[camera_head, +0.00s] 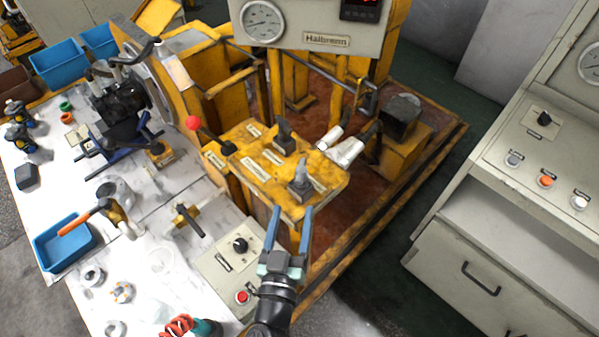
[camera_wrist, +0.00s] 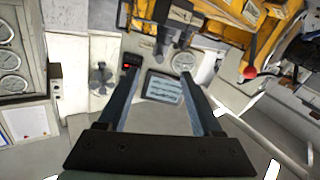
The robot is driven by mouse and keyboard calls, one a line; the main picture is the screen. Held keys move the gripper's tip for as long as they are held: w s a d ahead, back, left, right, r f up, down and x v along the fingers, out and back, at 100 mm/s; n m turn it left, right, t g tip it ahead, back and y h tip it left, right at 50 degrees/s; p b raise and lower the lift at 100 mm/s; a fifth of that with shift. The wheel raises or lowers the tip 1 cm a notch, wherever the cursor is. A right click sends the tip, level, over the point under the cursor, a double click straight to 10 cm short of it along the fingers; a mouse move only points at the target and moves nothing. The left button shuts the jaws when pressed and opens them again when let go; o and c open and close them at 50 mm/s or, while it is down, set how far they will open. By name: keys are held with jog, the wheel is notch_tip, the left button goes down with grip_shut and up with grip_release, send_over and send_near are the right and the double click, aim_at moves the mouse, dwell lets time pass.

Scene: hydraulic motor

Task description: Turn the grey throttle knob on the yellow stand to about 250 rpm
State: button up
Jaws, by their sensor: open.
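The yellow stand (camera_head: 250,160) has a sloped panel with several labels in the middle of the head view. A grey knob (camera_head: 301,180) stands up near the panel's right front corner. My gripper (camera_head: 291,210) is open and empty, its two blue fingers pointing up the picture toward the grey knob. The fingertips appear just short of the knob, but I cannot tell the exact gap. In the wrist view my open fingers (camera_wrist: 157,62) show with nothing held between them. I cannot make out the grey knob there.
Above are a round gauge (camera_head: 263,22) and a red digital display (camera_head: 361,10), too small to read. A grey control box (camera_head: 228,262) with a red button sits left of my gripper.

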aim_at(300, 175)
jog(key=w, duration=0.3)
jog(key=w+d, duration=0.1)
jog(key=w, duration=0.2)
jog(key=w+b, duration=0.1)
jog(key=w, duration=0.3)
jog(key=shift+d, duration=0.3)
jog(key=shift+c, duration=0.4)
grip_shut()
